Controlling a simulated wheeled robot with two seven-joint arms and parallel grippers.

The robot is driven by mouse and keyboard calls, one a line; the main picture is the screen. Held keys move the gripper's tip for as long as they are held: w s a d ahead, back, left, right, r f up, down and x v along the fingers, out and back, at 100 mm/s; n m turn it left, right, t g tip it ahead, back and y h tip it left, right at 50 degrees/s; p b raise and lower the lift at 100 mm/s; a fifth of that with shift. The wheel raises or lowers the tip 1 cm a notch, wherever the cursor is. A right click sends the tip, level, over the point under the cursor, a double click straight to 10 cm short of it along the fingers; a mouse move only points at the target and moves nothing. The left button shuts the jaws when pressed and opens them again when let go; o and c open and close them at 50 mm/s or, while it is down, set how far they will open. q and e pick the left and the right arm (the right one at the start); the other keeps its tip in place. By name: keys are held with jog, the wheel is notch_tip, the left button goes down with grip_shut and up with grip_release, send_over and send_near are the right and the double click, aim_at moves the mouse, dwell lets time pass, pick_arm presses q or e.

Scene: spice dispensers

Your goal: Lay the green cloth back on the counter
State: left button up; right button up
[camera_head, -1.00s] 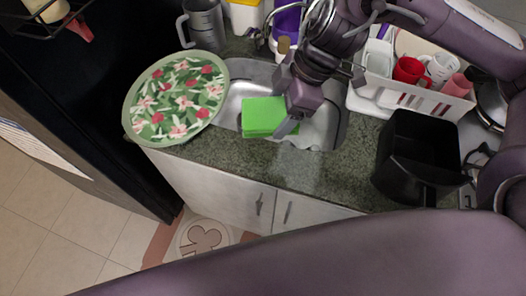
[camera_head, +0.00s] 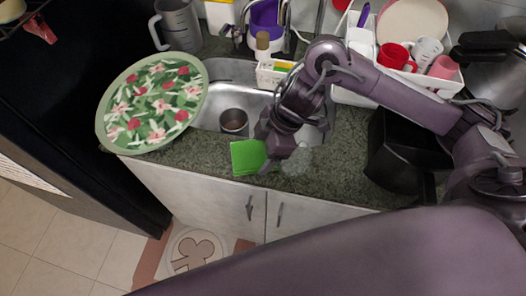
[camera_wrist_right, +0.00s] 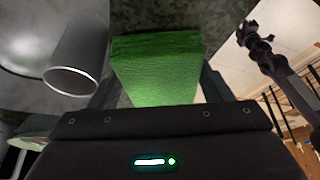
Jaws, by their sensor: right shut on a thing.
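The green cloth (camera_head: 247,157), a folded thick pad, is at the front strip of the dark speckled counter (camera_head: 335,170), just in front of the sink. My right gripper (camera_head: 267,161) is shut on its right side. In the right wrist view the cloth (camera_wrist_right: 157,72) sticks out from between the fingers of my right gripper (camera_wrist_right: 155,88), with dark counter behind it. I cannot tell whether the cloth touches the counter. My left gripper is not in view.
A metal cup (camera_head: 233,121) stands in the sink (camera_head: 208,115). A floral plate (camera_head: 155,103) lies left of the sink, near the counter edge. A clear glass (camera_head: 298,160) is close to the right of my gripper. A black container (camera_head: 390,160) stands farther right.

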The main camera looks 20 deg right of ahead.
jog(key=shift+f, duration=0.3)
jog(key=shift+f, duration=0.15)
jog(key=o, duration=1)
jog(key=shift+d+r, duration=0.15)
jog(key=shift+r, duration=0.4)
jog(key=p+v, duration=0.2)
jog(key=v, duration=0.9)
jog(key=shift+s+r, duration=0.1)
